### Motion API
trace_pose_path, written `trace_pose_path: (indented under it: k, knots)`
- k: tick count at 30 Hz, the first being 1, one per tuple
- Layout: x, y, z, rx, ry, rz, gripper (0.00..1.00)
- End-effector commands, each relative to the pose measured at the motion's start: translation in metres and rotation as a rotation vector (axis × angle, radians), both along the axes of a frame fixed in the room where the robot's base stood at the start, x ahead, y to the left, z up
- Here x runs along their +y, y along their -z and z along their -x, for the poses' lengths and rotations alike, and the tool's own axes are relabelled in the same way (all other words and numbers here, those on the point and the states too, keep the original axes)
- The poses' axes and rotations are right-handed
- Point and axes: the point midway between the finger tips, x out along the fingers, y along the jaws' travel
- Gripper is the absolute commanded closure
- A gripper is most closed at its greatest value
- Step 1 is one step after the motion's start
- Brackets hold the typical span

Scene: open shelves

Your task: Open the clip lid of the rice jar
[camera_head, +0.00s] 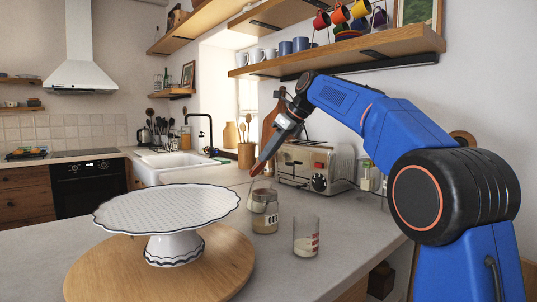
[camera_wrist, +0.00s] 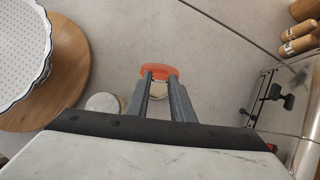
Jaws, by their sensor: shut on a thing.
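My gripper (camera_head: 256,171) reaches down from the right over the counter, its fingertips just above a clear glass jar (camera_head: 262,184). In the wrist view my gripper (camera_wrist: 161,76) is shut on an orange-red round lid (camera_wrist: 158,70) that looks tilted. Pale jar contents (camera_wrist: 158,91) show between the fingers, below the lid. I take this for the rice jar; no label on it is readable. The head view does not show clearly how far the lid is lifted or the state of its clip.
A glass with red marks (camera_head: 306,238) stands to the right on the grey counter. A white cake stand (camera_head: 165,210) on a round wooden board (camera_head: 95,275) is at the left. A toaster (camera_head: 310,168) stands behind, close to my gripper's right. Wooden shelves hang above.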

Motion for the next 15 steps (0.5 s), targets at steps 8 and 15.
trace_pose_path:
  k: [8,15]
  knots:
    - [-0.0001,-0.0001,0.0,0.0,0.0,0.0,0.63]
    - [-0.0022,-0.003,0.0008,-0.001,0.001,0.0,0.63]
